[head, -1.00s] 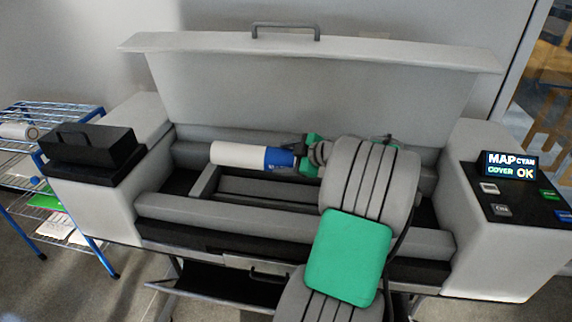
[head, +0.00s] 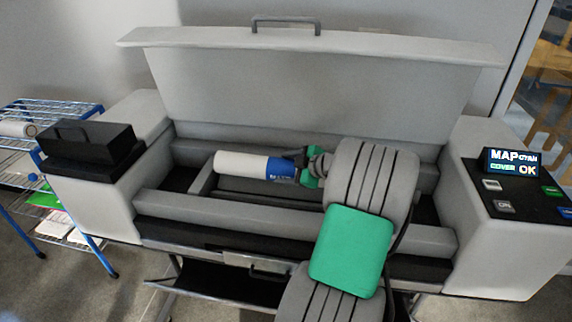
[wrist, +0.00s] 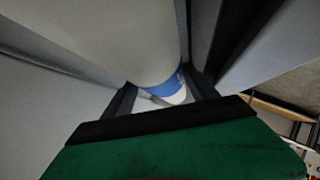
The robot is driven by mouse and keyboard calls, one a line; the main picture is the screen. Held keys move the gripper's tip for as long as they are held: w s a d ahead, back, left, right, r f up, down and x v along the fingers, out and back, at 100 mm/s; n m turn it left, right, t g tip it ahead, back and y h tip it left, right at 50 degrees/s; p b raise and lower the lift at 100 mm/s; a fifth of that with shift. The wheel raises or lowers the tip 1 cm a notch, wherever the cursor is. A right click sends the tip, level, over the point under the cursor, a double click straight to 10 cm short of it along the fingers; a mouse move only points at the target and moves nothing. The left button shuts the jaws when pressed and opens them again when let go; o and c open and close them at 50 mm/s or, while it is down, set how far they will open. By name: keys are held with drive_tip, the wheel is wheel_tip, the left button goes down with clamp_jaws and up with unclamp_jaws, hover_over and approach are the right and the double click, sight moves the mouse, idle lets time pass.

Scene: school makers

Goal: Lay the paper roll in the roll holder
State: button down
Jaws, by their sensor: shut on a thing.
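The paper roll (head: 240,164), white with a blue band, lies roughly level inside the open printer bay, its right end tipped slightly down. My gripper (head: 303,166) is shut on the roll near its blue right end. In the wrist view the roll (wrist: 120,40) passes between the dark fingers of my gripper (wrist: 165,95). The roll holder is the open trough (head: 270,192) in the printer, with grey bars in front and behind. The roll is over this trough; I cannot tell whether it touches the bottom. My arm hides the trough's right part.
The printer's raised lid (head: 310,90) stands behind the bay. A black box (head: 85,142) sits on the left housing. The control panel (head: 525,190) with a lit screen is on the right. A blue wire rack (head: 60,112) stands at far left.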

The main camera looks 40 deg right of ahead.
drive_tip(key=shift+f+b, duration=0.4)
drive_tip(key=shift+f, duration=0.55)
wheel_tip(320, 180, down, 3)
drive_tip(key=b, duration=0.4)
